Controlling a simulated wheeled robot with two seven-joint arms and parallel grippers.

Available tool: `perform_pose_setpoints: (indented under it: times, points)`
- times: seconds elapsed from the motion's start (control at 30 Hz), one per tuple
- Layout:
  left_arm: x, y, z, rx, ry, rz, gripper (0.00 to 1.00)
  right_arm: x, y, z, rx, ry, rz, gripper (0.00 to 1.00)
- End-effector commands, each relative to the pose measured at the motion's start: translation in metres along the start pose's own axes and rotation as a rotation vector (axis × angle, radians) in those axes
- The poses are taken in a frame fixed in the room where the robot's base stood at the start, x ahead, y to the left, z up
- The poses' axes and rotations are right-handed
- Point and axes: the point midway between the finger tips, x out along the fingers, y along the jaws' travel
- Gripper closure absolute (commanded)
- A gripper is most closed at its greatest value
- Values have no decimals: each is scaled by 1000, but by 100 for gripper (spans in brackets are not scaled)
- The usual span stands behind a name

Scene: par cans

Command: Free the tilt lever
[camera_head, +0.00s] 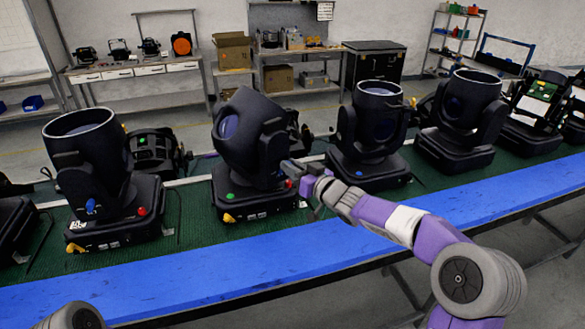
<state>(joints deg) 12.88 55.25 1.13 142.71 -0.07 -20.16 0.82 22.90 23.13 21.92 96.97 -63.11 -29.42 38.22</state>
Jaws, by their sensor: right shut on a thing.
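A black moving-head lamp (238,140) stands second from the left among the upright lamps, its head tilted. Its base carries a green knob (230,196), a red knob (289,183) and a yellow tab (229,218). My right gripper (294,170) reaches in from the right and is shut at the lamp's lower right side, beside the red knob. The fingers hide most of the small lever part between them. A link of my left arm shows at the bottom left edge; its gripper is out of view.
Lamps stand close on both sides: one at left (100,165) with blue and red knobs, one at right (373,130), and another farther right (463,115). They stand on a green mat (190,205). The blue front strip (150,290) is bare.

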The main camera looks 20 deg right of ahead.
Motion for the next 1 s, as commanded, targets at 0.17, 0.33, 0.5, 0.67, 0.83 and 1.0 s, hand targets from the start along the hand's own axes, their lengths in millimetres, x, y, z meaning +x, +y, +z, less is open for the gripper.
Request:
perform_pose_setpoints:
  times: [0.17, 0.33, 0.5, 0.67, 0.83, 1.0]
  points:
    - [4, -2, 0, 0, 0, 0, 57, 0, -3, 0, -80, 1, -1, 100]
    - [10, -4, 0, 0, 0, 0, 57, 0, -6, 0, -209, 1, -1, 100]
    - [18, -7, -1, 0, 0, 0, 57, 0, -11, 0, -369, 0, 0, 100]
    - [28, -10, -1, 0, 0, 0, 57, 0, -16, 2, -521, 0, 0, 100]
    - [37, -14, -2, 0, 0, 0, 57, 0, -20, 3, -677, 1, 0, 100]
    - [46, -17, -2, 0, 0, 0, 57, 0, -24, 4, -812, 0, 0, 100]
